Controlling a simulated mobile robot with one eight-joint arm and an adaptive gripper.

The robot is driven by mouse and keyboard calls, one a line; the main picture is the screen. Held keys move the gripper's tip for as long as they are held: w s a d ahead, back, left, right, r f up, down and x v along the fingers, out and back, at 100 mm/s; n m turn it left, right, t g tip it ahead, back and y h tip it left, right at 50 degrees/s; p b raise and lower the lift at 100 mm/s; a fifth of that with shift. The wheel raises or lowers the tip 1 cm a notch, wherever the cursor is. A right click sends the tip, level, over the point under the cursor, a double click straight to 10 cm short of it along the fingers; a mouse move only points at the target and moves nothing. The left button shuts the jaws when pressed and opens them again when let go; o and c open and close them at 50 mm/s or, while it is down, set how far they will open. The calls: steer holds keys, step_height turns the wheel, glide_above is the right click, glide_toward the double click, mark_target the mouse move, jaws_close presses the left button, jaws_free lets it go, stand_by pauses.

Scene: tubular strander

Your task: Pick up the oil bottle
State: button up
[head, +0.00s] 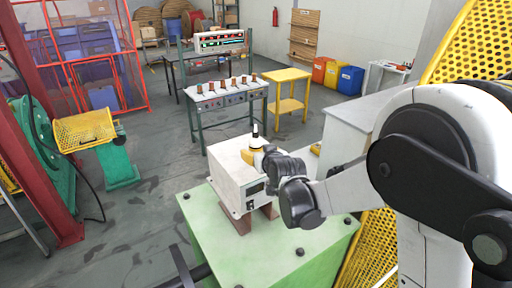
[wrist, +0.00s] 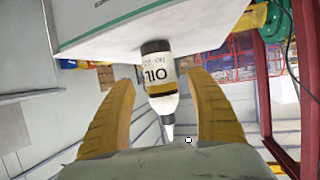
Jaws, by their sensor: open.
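The oil bottle (head: 257,142) stands on top of a white box (head: 228,172) in the head view. In the wrist view the bottle (wrist: 160,75) appears upside down, with an "OIL" label, a dark band at its base and a white nozzle. My gripper (head: 252,155) is at the bottle, just above the box top. In the wrist view my gripper (wrist: 161,90) is open, with one yellow finger on each side of the bottle. Gaps show between the fingers and the bottle.
The white box stands on a green machine top (head: 295,248). A bench with a row of spools (head: 226,90) and a yellow table (head: 287,90) stand behind. A grey cabinet (head: 355,120) is to the right. Open floor lies at the left.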

mark_target(260, 140)
steer(key=x, duration=0.3)
steer(key=shift+w, duration=0.1)
steer(key=c, duration=1.4)
steer(key=shift+r, duration=0.15)
steer(key=shift+r, duration=0.25)
steer(key=r, duration=0.2)
steer(key=d+r, duration=0.1)
steer(key=shift+r, duration=0.35)
steer(key=d+r, duration=0.2)
steer(key=d, duration=0.1)
steer(key=d+r+b, duration=0.1)
steer(key=d+r, duration=0.1)
steer(key=d, duration=0.2)
steer(key=d+r, duration=0.2)
steer(key=d, duration=0.1)
steer(key=shift+s+d+r, duration=0.25)
steer(key=shift+d+r, duration=0.05)
steer(key=shift+d, duration=0.05)
